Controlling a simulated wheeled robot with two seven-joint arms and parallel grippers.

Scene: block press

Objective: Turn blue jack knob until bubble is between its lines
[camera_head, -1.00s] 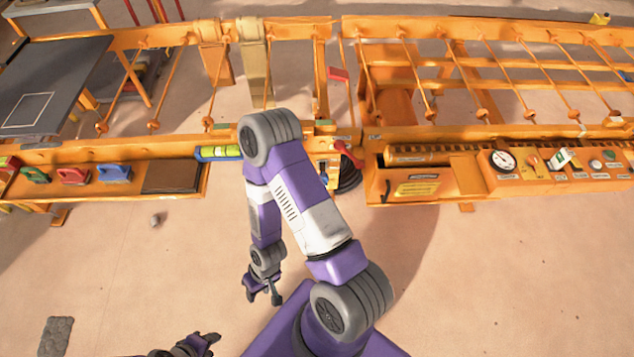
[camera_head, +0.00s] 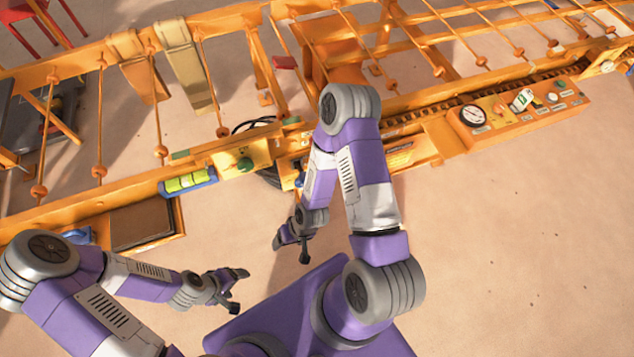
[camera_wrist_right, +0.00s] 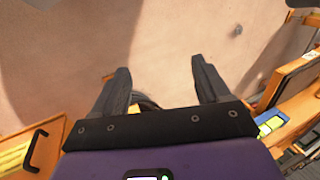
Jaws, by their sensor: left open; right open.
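The spirit level (camera_head: 188,181), a blue holder with a yellow-green vial, sits on the orange rail left of centre; it also shows at the right edge of the right wrist view (camera_wrist_right: 270,124). The vial is too small to tell where the bubble lies against its lines. A small blue part (camera_head: 299,180) shows beside my right arm; I cannot tell whether it is the jack knob. My right gripper (camera_head: 290,252) is open and empty in front of the rail, and its spread fingers show in the wrist view (camera_wrist_right: 162,85). My left gripper (camera_head: 238,290) is open and empty, below the level.
A green knob (camera_head: 244,164) stands on the rail right of the level. A dark panel (camera_head: 143,222) lies to its left. A gauge (camera_head: 473,115) sits on the orange console at the right. The floor in front of the rail is clear.

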